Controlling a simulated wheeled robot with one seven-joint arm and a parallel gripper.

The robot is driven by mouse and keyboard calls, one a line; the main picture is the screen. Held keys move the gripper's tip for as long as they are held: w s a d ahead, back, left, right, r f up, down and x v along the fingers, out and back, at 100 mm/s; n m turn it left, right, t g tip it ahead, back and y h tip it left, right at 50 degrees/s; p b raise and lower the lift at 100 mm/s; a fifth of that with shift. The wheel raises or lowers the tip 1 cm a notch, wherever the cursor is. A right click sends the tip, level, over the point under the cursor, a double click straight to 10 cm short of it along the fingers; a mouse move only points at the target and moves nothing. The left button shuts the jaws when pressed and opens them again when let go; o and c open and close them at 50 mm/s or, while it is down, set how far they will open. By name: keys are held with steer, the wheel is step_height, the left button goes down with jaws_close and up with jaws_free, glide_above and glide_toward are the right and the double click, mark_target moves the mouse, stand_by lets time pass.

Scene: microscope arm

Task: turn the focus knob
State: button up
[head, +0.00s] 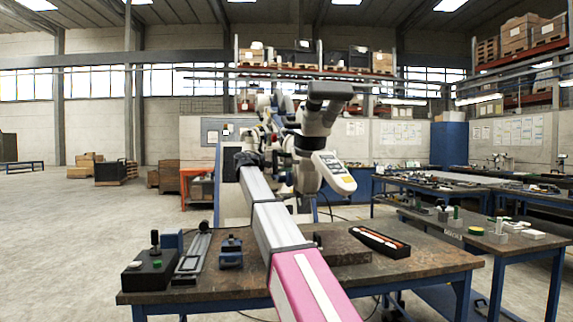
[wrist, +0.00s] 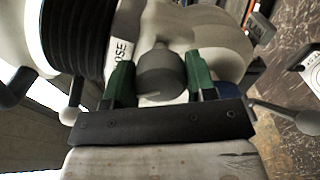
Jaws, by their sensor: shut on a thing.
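The microscope (head: 318,122) stands at the far side of the table, with a dark eyepiece head on top and a light body. In the wrist view a round grey focus knob (wrist: 161,73) sits on the pale microscope body, beside partly hidden lettering. My gripper (wrist: 160,84) has one green finger on each side of this knob and is shut on it. In the head view my arm reaches away toward the microscope and hides the gripper and the knob.
The worktable (head: 420,262) carries a black box with a knob (head: 150,272), a blue vise-like block (head: 231,252) and an open case (head: 380,242). In the wrist view a black ribbed cylinder (wrist: 75,40) is close on the left. Open floor lies to the left.

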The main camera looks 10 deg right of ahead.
steer(key=o, duration=0.9)
steer(key=shift+a, duration=0.1)
steer(key=a, duration=1)
steer(key=shift+a, duration=0.35)
steer(key=shift+s, duration=0.1)
